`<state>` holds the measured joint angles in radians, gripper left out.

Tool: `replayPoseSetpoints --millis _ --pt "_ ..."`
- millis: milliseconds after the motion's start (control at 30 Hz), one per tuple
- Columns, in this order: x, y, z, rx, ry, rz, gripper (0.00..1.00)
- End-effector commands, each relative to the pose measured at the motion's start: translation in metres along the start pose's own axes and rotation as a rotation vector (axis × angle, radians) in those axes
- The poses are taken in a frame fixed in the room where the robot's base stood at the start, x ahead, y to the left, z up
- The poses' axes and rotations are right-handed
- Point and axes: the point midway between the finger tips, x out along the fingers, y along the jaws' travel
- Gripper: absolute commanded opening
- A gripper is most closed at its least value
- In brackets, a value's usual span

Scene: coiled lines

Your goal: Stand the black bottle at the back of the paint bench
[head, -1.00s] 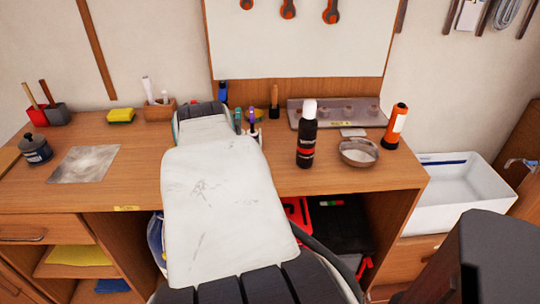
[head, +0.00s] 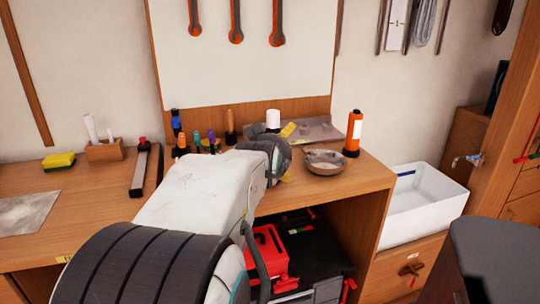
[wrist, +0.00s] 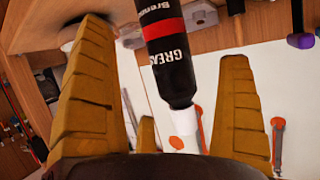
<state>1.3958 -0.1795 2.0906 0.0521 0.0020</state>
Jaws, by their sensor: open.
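The black bottle with a white cap (head: 273,119) is mostly hidden behind my arm in the head view; only its cap shows clearly. In the wrist view the black bottle (wrist: 168,60) appears upside down, with a red band and white lettering, between the two yellow fingers. My gripper (wrist: 165,45) is open around it, with a visible gap on the right side. In the head view my gripper (head: 288,153) is partly hidden by my wrist. The bottle's base is hidden. The paint bench (head: 352,182) is wooden, with a board at its back.
A metal bowl (head: 325,163) and an orange bottle (head: 353,134) stand right of my gripper. A grey metal tray (head: 318,129) lies at the back. Small paint bottles and a brush stand at the back left of it. A white sink (head: 425,205) is to the right.

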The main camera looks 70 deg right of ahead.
Motion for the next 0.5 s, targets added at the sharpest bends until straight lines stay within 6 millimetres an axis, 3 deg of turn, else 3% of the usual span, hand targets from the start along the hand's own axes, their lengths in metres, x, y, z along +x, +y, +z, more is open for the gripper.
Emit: replayPoseSetpoints --millis 300,500 --pt "0.037 0.0 0.0 -0.001 -0.002 -0.001 0.96" --pt "0.049 0.0 -0.001 -0.001 0.0 -0.001 0.96"
